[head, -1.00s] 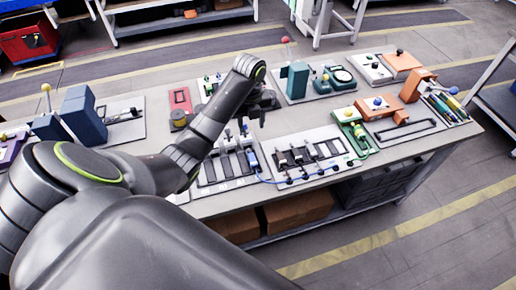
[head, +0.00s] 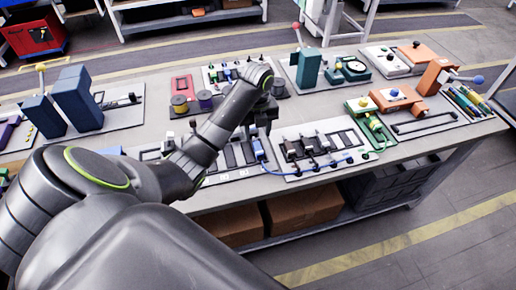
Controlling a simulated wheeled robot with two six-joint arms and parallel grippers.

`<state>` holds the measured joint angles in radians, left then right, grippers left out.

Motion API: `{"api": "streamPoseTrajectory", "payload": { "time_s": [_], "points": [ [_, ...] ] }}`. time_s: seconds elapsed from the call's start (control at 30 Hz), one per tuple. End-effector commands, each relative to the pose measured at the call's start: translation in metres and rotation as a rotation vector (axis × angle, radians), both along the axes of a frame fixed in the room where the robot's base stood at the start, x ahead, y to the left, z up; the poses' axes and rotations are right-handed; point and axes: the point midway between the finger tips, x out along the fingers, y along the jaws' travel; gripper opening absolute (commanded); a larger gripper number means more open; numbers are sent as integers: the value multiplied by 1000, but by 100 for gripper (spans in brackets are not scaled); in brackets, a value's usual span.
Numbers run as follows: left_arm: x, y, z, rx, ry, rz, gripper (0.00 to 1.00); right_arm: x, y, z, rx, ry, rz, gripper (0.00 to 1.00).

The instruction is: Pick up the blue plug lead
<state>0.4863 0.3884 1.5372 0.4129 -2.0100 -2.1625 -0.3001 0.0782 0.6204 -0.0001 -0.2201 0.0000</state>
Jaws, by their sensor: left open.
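The blue plug (head: 258,149) stands near the left end of a pale board on the bench. Its thin blue lead (head: 325,164) curves along the board's front edge to the right. My left gripper (head: 257,130) hangs just above and behind the plug, with its fingers pointing down. The fingers look apart and hold nothing that I can see. Its dark wrist hides part of the bench behind it. I cannot tell whether a fingertip touches the plug. My right gripper is out of view.
A pale board (head: 345,137) with dark slots and several plugs lies right of the blue plug. A slotted board (head: 235,155) lies left of it, partly behind my arm. A green fixture (head: 372,125) stands to the right. Blue blocks (head: 78,98) stand at the left.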

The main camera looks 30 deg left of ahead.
Motion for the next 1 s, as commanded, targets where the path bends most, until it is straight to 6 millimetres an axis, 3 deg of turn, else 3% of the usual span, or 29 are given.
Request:
{"api": "streamPoseTrajectory", "payload": {
  "time_s": [0.03, 0.37, 0.57, 0.63, 0.93, 1.0],
  "points": [
    [0, 0, -10, 0, 0, 0, 47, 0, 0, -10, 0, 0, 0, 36],
    [-1, -1, -23, -1, 1, 0, 47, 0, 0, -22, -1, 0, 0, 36],
    [-2, -4, -50, -2, 1, 0, 47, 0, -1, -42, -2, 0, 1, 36],
    [-3, -4, -55, -3, 5, 0, 47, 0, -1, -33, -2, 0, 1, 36],
    [-2, -3, -64, 0, 0, 0, 47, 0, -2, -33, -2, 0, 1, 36],
    [-2, -3, -63, 0, 0, 0, 38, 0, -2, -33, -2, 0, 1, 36]
  ]
}}
